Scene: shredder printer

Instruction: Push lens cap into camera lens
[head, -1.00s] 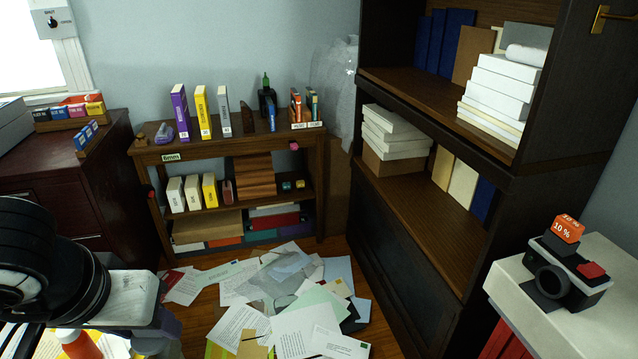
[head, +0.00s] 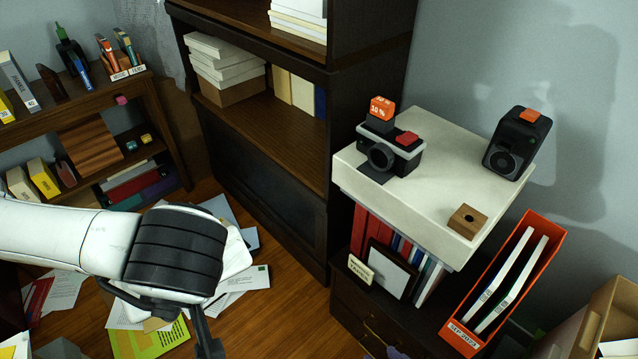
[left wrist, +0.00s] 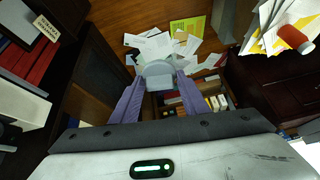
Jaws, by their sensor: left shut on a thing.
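The camera (head: 396,150) stands on the white-topped cabinet in the head view, with a black body, a red button and an orange "10 %" block on top. Its dark round lens (head: 380,157) faces the front left. My left arm comes in from the left, and its gripper (head: 207,340) points down, well left of the camera and lower in the picture. In the left wrist view the purple fingers (left wrist: 159,80) are shut on a pale grey rounded piece (left wrist: 158,69), probably the lens cap. The head view does not show this piece.
The white cabinet top (head: 440,185) also holds a black speaker-like device (head: 517,143) and a small wooden block (head: 467,221). An orange file holder (head: 540,255) stands to its right. A dark bookcase (head: 265,150) stands behind. Papers litter the floor.

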